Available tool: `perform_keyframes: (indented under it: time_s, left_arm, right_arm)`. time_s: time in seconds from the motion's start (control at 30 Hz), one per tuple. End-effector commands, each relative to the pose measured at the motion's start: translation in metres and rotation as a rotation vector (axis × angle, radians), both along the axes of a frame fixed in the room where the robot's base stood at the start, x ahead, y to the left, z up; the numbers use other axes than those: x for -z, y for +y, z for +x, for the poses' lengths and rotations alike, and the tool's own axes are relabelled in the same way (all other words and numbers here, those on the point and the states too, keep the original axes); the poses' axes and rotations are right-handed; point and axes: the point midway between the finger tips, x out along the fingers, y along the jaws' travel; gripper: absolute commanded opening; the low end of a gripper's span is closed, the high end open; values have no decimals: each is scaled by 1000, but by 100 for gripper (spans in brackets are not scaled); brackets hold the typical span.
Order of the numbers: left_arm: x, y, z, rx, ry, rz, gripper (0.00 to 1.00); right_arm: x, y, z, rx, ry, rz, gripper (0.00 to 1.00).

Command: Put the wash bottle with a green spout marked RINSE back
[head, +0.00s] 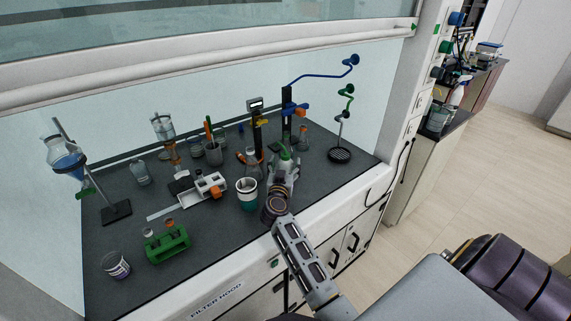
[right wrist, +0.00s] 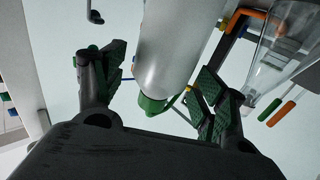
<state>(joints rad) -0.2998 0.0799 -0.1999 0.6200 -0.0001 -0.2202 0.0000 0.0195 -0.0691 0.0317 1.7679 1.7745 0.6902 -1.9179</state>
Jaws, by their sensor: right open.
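The white wash bottle with a green spout (head: 285,154) stands on the dark fumehood worktop (head: 215,262), right of the middle in the head view, mostly hidden by my right gripper. In the right wrist view the white bottle body (right wrist: 172,45) lies between the fingers, with its green collar (right wrist: 152,104) low in the picture. My right gripper (head: 284,172) is open, its fingers on either side of the bottle, with gaps visible between the fingers and the bottle in the wrist view. The RINSE marking is not readable. My left gripper is not in view.
A white and teal cup (head: 247,196) stands close left of my right gripper. Clamp stands (head: 287,112) and a flask (head: 303,138) are behind it. A green rack (head: 167,246) and a labelled jar (head: 117,266) are at front left. A round perforated base (head: 340,155) stands at right.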

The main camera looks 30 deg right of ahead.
Motion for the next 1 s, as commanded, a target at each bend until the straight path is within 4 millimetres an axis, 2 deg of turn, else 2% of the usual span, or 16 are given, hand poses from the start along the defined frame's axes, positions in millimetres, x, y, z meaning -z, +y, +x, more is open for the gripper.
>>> perform_keyframes:
  time_s: [0.7, 1.0]
  left_arm:
    - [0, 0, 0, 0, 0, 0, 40]
    - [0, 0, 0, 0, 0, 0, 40]
  right_arm:
    - [0, 53, -62, 0, 2, 1, 72]
    - [-1, 67, -78, 0, 0, 1, 72]
